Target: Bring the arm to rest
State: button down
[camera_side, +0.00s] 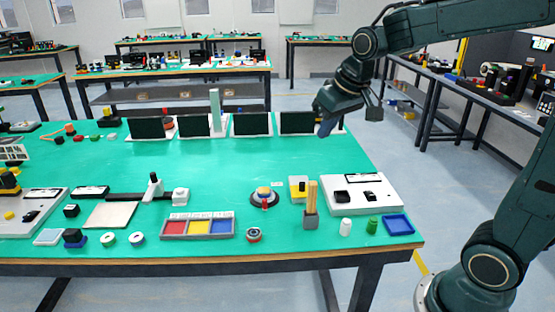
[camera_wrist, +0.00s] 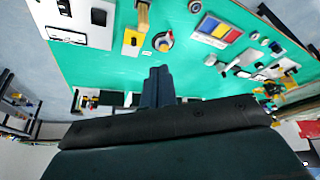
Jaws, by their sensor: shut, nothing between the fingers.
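My gripper (camera_side: 327,122) hangs from my dark green arm, above the back right part of the green table (camera_side: 250,165). It is well clear of the table top. In the wrist view my gripper (camera_wrist: 158,72) shows as two dark blue fingers side by side, pressed together with nothing between them. The fingers overlap the green surface (camera_wrist: 100,72) in that view. No object touches my gripper in either view.
Black screens (camera_side: 297,123) line the table's back edge below my gripper. A tray with red, yellow and blue compartments (camera_side: 222,227), a white panel (camera_side: 377,205) and a blue tray (camera_side: 398,224) sit at the front. The middle of the table is clear.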

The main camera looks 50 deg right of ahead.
jog(key=s+a+n, duration=0.1)
jog(key=s+a, duration=0.2)
jog(key=s, duration=0.6)
jog(key=s+a+n, duration=0.1)
jog(key=s+a, duration=0.2)
jog(key=s, duration=0.6)
jog(key=shift+s+f+t+y, duration=0.15)
jog(key=shift+s+t+y, duration=0.2)
jog(key=shift+t+y, duration=0.05)
jog(key=shift+a, duration=0.1)
